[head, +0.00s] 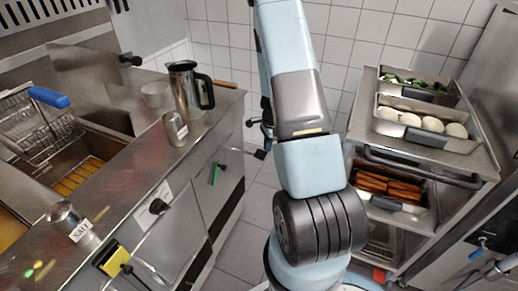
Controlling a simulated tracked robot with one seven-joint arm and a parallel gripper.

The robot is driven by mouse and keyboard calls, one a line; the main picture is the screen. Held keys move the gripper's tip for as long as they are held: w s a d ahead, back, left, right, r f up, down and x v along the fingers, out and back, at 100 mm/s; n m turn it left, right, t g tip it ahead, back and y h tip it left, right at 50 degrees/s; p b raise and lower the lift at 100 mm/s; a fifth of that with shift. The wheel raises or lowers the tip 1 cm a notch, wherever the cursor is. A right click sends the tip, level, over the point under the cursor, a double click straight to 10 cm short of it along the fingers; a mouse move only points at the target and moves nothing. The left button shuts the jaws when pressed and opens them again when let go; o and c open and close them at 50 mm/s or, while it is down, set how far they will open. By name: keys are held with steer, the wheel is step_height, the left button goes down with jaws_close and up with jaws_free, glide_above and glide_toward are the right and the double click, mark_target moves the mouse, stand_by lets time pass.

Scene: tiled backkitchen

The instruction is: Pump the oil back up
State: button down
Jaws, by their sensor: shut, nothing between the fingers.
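The fryer's rear vat (105,146) is at the left, with a wire basket (40,135) with a blue handle above it. Yellow-brown bars show low in this vat. A second vat (10,225) with an amber surface is cut by the left edge. On the counter's front are a green lever (215,173), a black knob (157,206) on a pale plate, and a yellow-plated black switch (116,259). I cannot tell which works the pump. My gripper (261,153) is small, dark and partly hidden behind my arm. It is shut and empty above the aisle floor, right of the counter.
A steel jug (190,88), a bowl (157,95) and two shakers, one (78,225) marked SALT, stand on the counter. At the right, a trolley (360,135) holds trays of greens, eggs and orange-brown pieces. Tiled floor (240,235) lies open between counter and trolley.

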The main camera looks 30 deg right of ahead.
step_height(320, 180, up, 14)
steer(key=d, duration=0.1)
steer(key=shift+d+f, duration=0.2)
stand_by(0.4)
steer(key=a+r+m, duration=0.1)
steer(key=m, duration=0.2)
steer(key=a+r+m, duration=0.1)
steer(key=a+m, duration=0.1)
steer(key=m, duration=0.1)
steer(key=a+r+m+h, duration=0.1)
steer(key=a+m, duration=0.1)
steer(key=m, duration=0.1)
steer(key=shift+w+r, duration=0.15)
steer(key=shift+w, duration=0.05)
stand_by(0.6)
step_height(320, 180, down, 14)
stand_by(0.5)
